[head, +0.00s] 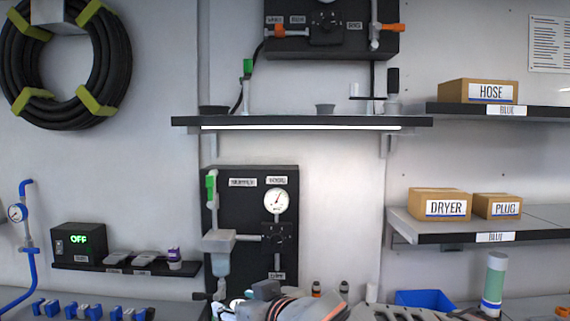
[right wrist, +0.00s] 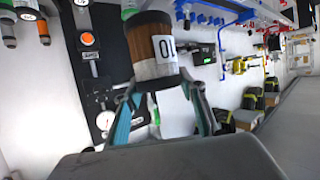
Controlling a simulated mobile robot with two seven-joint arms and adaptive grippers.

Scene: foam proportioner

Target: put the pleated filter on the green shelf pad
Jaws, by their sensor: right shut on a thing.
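In the right wrist view, my right gripper (right wrist: 162,86) has its teal fingers closed on the dark end of a cylinder. I take this cylinder to be the pleated filter (right wrist: 152,58); its brown, ribbed body carries a white label reading "10", and a green part shows at the top edge. In the head view, part of my right arm shows at the bottom edge, and the held filter cannot be made out there. I cannot make out a green shelf pad in either view. My left gripper is not in view.
A lit middle shelf (head: 300,122) bears small items with free gaps between them. The right shelves carry the HOSE box (head: 478,91), DRYER box (head: 439,204) and PLUG box (head: 497,206). A green-grey cylinder (head: 496,272) stands at lower right, near a blue bin (head: 424,299).

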